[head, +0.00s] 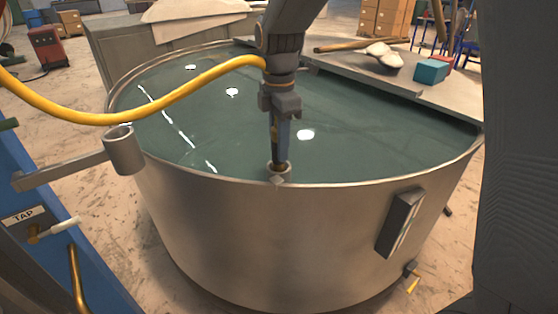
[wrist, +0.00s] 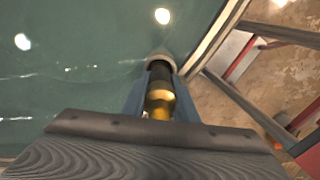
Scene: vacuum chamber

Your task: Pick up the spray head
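The spray head, a black and brass cylinder (wrist: 160,92), lies between my gripper's two blue-grey fingers in the wrist view. Its near end is hidden by the gripper body, and its far end meets a grey metal ring or cup (wrist: 160,60). My gripper (head: 279,158) points down at the near rim of the tank in the head view, its tips at a small metal cup (head: 279,173) on the rim. The fingers lie close along both sides of the spray head; whether they press on it cannot be told. The spray head is not clear in the head view.
A round steel tank (head: 300,235) holds green water (head: 350,145). A yellow hose (head: 150,110) runs from the left to behind my arm. Another metal cup (head: 124,152) stands on a bracket at left. A blue panel (head: 50,240) has a tap. A teal box (head: 432,70) lies on the lid.

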